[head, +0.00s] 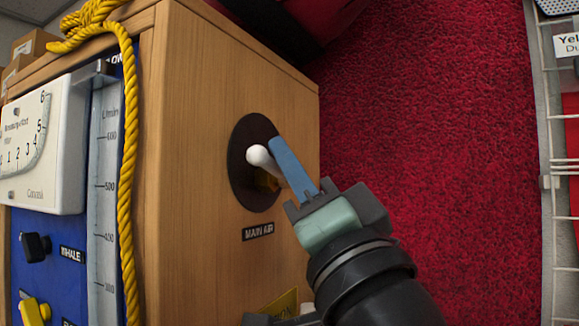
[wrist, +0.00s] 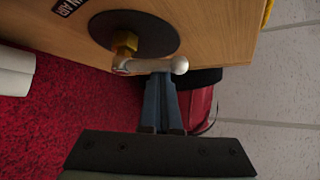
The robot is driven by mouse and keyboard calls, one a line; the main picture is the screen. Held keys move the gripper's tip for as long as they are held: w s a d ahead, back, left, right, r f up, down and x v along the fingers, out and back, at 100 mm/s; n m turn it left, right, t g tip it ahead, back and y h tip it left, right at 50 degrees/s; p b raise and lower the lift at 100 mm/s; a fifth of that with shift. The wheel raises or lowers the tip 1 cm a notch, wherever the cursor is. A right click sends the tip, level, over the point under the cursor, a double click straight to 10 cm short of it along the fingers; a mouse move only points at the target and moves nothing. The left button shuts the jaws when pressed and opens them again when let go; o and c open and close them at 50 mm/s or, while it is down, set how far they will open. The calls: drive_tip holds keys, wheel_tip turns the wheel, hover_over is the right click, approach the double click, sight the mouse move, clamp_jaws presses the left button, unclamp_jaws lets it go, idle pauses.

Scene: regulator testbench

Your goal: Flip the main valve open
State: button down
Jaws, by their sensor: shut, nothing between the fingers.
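The main valve is a pale lever with a white rounded end (head: 258,156) on a brass fitting (wrist: 124,44). It is mounted on a round dark plate (head: 246,185) on the wooden panel side, above a "MAIN AIR" label (head: 258,231). In the wrist view the lever (wrist: 150,66) runs sideways from the brass fitting to its ball end. My gripper (head: 278,145) has its blue fingers shut together and empty, with the tips right beside the lever. In the wrist view the fingertips (wrist: 161,78) end at the lever's edge near the ball; I cannot tell whether they touch. The fingers partly hide the lever in the head view.
A yellow rope (head: 128,170) hangs down the cabinet's front corner. A white gauge box (head: 42,140) and blue panel (head: 60,285) with knobs face left.

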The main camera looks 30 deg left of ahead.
drive_tip(key=shift+a+f+g, duration=0.1)
drive_tip(key=shift+f+g, duration=0.15)
drive_tip(key=shift+g, duration=0.05)
idle(0.4)
